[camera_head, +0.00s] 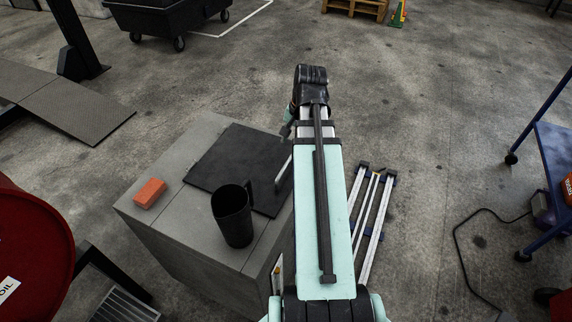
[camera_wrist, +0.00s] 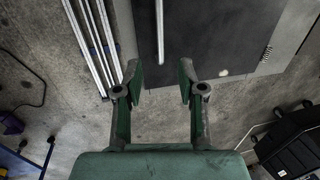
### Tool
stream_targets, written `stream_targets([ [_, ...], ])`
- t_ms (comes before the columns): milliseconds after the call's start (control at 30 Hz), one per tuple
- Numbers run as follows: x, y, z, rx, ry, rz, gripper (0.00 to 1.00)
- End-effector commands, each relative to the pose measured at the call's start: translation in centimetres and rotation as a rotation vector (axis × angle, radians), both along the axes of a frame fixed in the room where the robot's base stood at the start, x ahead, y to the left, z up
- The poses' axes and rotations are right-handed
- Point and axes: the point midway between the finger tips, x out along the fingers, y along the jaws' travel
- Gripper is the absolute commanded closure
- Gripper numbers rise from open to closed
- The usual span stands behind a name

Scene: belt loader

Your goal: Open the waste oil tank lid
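The waste oil tank (camera_head: 205,128) is a grey box left of my arm in the head view. Its flat black lid (camera_head: 225,165) lies shut on top, with a pale bar handle (camera_head: 283,173) at its right side. In the wrist view the lid (camera_wrist: 205,45) is at the top, and the handle (camera_wrist: 160,30) lines up with the gap between my fingers. My gripper (camera_wrist: 160,82) is open and empty, apart from the handle in the picture. In the head view my arm mostly hides the gripper.
A black jug (camera_head: 233,217) stands on the tank, partly over the lid's near edge. An orange block (camera_head: 150,193) lies at the tank's left. A folded ladder (camera_head: 372,215) is on the floor right of my arm. A red drum (camera_head: 35,250) stands at left.

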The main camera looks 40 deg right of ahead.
Motion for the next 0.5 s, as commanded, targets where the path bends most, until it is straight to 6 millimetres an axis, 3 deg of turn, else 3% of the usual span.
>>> stream_targets([
  [500, 1.3, 0.7, -7.8, 0.002, 0.002, 0.001, 0.61],
])
